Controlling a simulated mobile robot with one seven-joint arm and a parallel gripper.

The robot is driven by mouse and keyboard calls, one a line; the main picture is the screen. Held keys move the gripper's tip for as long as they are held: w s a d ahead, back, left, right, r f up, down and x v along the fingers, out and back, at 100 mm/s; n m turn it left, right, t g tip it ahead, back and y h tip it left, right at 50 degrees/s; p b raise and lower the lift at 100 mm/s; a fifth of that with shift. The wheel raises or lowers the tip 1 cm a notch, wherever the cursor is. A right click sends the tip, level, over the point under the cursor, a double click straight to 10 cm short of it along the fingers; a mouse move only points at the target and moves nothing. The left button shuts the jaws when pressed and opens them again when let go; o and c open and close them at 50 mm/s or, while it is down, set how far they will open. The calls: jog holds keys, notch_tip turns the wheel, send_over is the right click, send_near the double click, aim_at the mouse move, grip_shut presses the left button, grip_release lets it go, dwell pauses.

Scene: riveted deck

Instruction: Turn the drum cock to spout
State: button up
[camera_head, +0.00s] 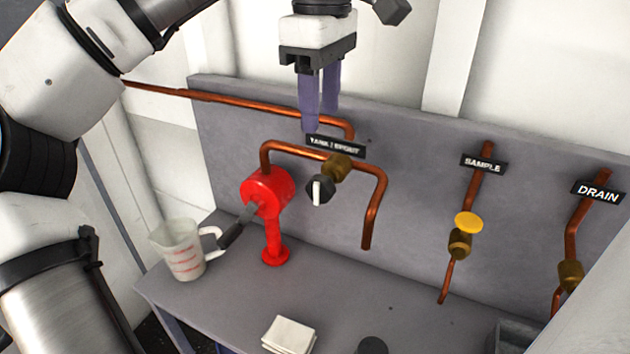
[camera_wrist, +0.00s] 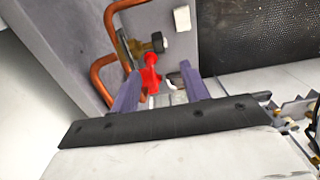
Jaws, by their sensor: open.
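The drum cock is a black knob (camera_head: 319,190) with a white stripe, on a brass body (camera_head: 337,164) in the copper pipe below a black label (camera_head: 335,146), whose small text seems to read TANK and SPOUT. The stripe stands nearly upright in the picture. The knob also shows in the wrist view (camera_wrist: 158,42), beyond the fingertips. My gripper (camera_head: 320,118) is open and empty, with its fingers pointing down, above the knob and apart from it. In the head view the fingertips are near the label; I cannot tell whether they touch it.
A red hand pump (camera_head: 265,200) with a dark-handled lever stands left of the cock. A measuring jug (camera_head: 180,250) is farther left. Copper pipes with SAMPLE (camera_head: 483,163) and DRAIN (camera_head: 597,192) labels are right. A folded white cloth (camera_head: 288,334) lies in front.

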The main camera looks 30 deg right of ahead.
aim_at(320, 178)
notch_tip(320, 178, down, 12)
jog(key=shift+f, duration=0.1)
dwell(0.4)
jog(key=shift+c, duration=0.4)
jog(key=c, duration=0.9)
